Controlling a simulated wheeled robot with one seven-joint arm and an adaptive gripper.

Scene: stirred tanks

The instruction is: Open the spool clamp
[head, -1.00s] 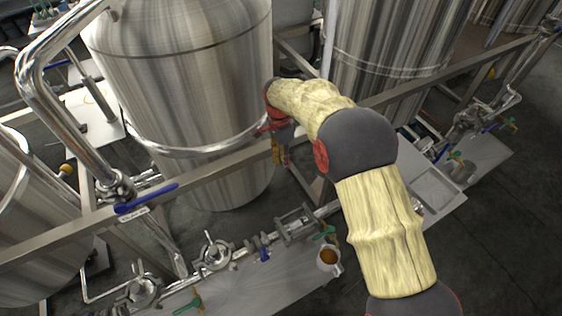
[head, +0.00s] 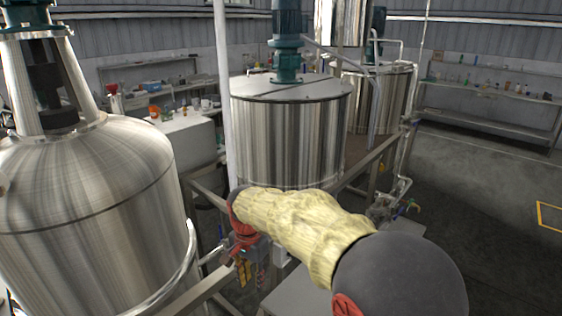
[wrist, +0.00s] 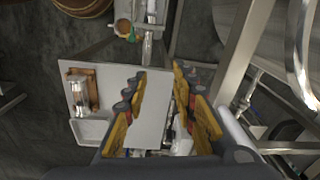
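I cannot pick out the spool clamp in either current view. My gripper (wrist: 159,72) is open in the wrist view, its yellow-padded fingers apart with nothing held between them. Beyond it is a white panel (wrist: 153,110), and some metal piping shows partly behind the right finger. A pipe (wrist: 150,45) with a green-handled valve (wrist: 130,32) lies farther up that view. In the head view my gripper (head: 248,272) hangs low beside the steel frame, partly hidden by my arm.
A big steel tank (head: 90,215) stands at left and another (head: 290,135) behind my arm. A frame rail (head: 200,292) runs close by my gripper. An orange-brown cup (wrist: 122,27) sits near the valve. A white tray (wrist: 92,130) carries a brown-and-metal item (wrist: 80,92). Open floor lies at right.

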